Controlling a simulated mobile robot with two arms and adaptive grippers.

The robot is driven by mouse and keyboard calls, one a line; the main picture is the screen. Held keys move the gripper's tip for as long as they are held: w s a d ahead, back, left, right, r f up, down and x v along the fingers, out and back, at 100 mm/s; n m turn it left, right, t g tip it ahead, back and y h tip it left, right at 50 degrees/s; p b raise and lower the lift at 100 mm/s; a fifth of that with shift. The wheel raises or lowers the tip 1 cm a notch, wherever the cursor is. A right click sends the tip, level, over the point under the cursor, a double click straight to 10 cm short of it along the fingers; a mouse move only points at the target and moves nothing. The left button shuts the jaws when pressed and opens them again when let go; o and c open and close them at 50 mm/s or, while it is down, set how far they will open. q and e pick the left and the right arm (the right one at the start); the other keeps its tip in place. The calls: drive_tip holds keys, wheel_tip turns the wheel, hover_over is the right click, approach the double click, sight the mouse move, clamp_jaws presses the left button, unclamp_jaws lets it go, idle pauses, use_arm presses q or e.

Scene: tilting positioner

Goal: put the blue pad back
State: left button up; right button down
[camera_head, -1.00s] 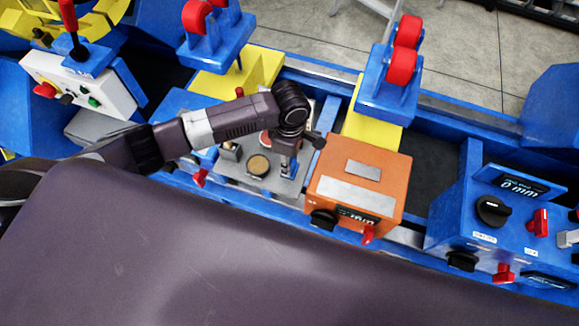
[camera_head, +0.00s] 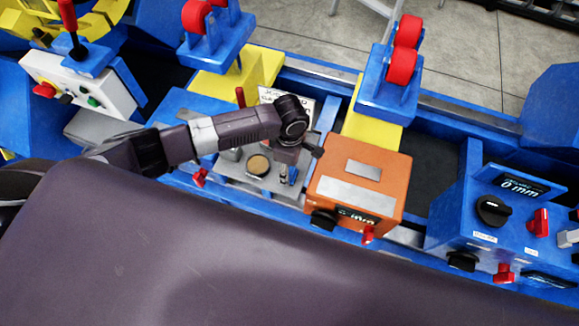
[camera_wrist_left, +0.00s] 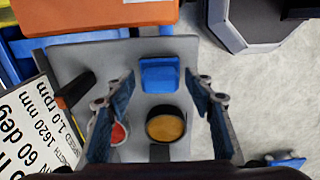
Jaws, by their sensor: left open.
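The blue pad (camera_wrist_left: 160,75) is a small block at the upper middle of a grey plate (camera_wrist_left: 110,60) in the left wrist view. My left gripper (camera_wrist_left: 167,85) is open, with one finger on each side of the pad in the picture. Gaps show on both sides, and nothing is held. Whether the fingertips are down at the pad's height I cannot tell. In the head view my left gripper (camera_head: 289,173) hangs over the right part of the plate (camera_head: 232,184), and the pad cannot be told apart from the fingers. My right gripper is not in view.
A tan disc (camera_wrist_left: 166,125) and a red round part (camera_wrist_left: 118,133) lie close to the fingers. A black-topped post (camera_wrist_left: 75,90) and a white sign (camera_wrist_left: 35,125) stand to their left. An orange box (camera_head: 358,185) stands close right of the plate in the head view.

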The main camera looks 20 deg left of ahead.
use_arm(q)
drive_tip(key=shift+r, duration=0.1)
wheel_tip(320, 180, up, 12)
idle(0.5)
idle(0.4)
